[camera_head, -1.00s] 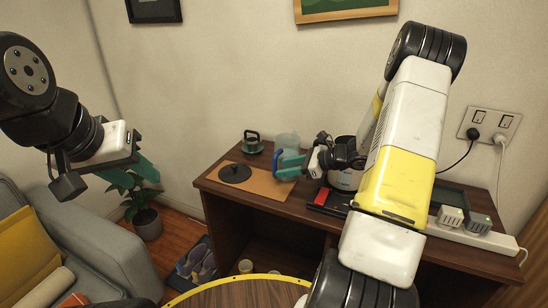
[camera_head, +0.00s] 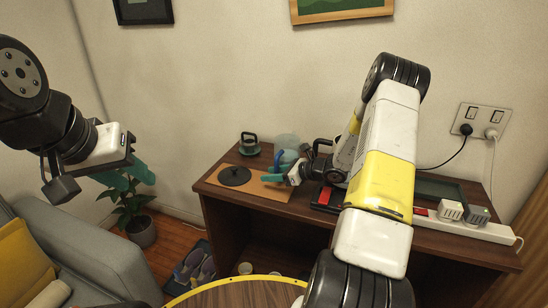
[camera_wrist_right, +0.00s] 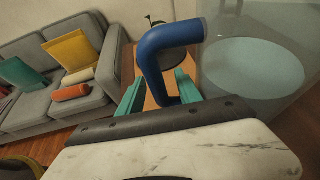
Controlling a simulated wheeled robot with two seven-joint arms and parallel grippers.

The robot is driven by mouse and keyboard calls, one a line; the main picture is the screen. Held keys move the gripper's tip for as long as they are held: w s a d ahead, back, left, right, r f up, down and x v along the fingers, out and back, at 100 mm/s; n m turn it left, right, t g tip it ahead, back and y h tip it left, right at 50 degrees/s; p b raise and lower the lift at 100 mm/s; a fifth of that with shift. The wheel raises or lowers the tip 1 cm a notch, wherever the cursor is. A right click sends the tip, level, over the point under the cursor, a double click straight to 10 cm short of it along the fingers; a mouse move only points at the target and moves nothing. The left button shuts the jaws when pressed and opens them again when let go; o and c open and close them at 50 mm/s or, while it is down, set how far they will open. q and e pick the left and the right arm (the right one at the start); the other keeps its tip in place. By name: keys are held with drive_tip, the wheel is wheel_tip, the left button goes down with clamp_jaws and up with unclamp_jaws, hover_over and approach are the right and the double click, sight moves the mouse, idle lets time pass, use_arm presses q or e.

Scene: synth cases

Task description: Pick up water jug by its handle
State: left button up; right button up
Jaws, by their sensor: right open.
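The water jug (camera_head: 287,141) is a see-through vessel standing on the wooden cabinet, partly hidden by my right gripper. Its blue handle (camera_wrist_right: 168,37) is large in the right wrist view, with the clear jug body (camera_wrist_right: 255,68) to its right. My right gripper (camera_wrist_right: 158,92) is open, its teal fingers on either side of the lower end of the handle; I cannot tell whether they touch it. It also shows in the head view (camera_head: 277,174). My left gripper (camera_head: 130,177) is in the air at the left, away from the cabinet; its finger gap is unclear.
On the cabinet (camera_head: 240,205) are a black lid (camera_head: 234,175) on an orange mat, a green cup-like item (camera_head: 249,144) and a power strip (camera_head: 470,224). A grey sofa (camera_head: 85,255) and potted plant (camera_head: 140,225) stand left. A round table (camera_head: 235,294) is in front.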

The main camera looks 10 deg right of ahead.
drive_tip(key=shift+w+a+f, duration=0.25)
drive_tip(key=shift+w+a, duration=0.05)
drive_tip(key=shift+a, duration=0.1)
clamp_jaws()
drive_tip(key=shift+r, duration=0.15)
idle(1.0)
